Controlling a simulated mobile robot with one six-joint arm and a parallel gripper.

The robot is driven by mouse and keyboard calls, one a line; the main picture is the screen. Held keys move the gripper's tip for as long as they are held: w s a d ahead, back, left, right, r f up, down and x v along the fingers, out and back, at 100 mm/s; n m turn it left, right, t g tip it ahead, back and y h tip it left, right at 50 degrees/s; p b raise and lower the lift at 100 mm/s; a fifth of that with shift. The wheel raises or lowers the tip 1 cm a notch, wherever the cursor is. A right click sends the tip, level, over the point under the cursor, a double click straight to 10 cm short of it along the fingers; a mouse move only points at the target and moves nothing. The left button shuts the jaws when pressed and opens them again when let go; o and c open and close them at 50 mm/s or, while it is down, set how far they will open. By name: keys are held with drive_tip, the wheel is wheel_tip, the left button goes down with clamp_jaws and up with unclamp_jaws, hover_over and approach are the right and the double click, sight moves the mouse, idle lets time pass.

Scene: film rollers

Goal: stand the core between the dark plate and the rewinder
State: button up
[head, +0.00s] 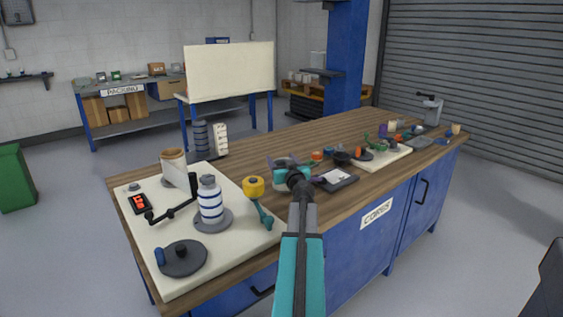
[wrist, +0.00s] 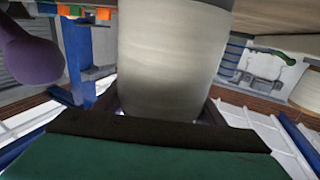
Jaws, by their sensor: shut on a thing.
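My gripper (head: 292,172) is over the middle of the wooden bench and is shut on a pale grey-white cylinder, the core (wrist: 175,55). In the wrist view, the core fills the middle between the dark jaws; in the head view my arm and jaws mostly hide it. I cannot tell whether it touches the bench. The dark plate (head: 341,184), flat with a white label, lies just right of my gripper. The rewinder (head: 140,262), a cream board with crank, red display and rolls, is at the left end of the bench.
Several small items and a cream board (head: 397,155) crowd the bench to the right. Bare wood (head: 250,155) shows behind my gripper.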

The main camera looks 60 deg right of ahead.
drive_tip(key=o, duration=1.2)
drive_tip(key=shift+f, duration=0.1)
drive_tip(key=shift+s+a, duration=0.1)
drive_tip(key=p+v, duration=0.1)
drive_tip(key=v, duration=0.2)
drive_tip(key=p+v, duration=0.1)
drive_tip(key=v, duration=0.2)
drive_tip(key=p+v, duration=0.2)
drive_tip(key=v, duration=0.2)
drive_tip(key=shift+r, duration=0.25)
drive_tip(key=p, duration=0.2)
drive_tip(key=shift+s+a+p, duration=0.4)
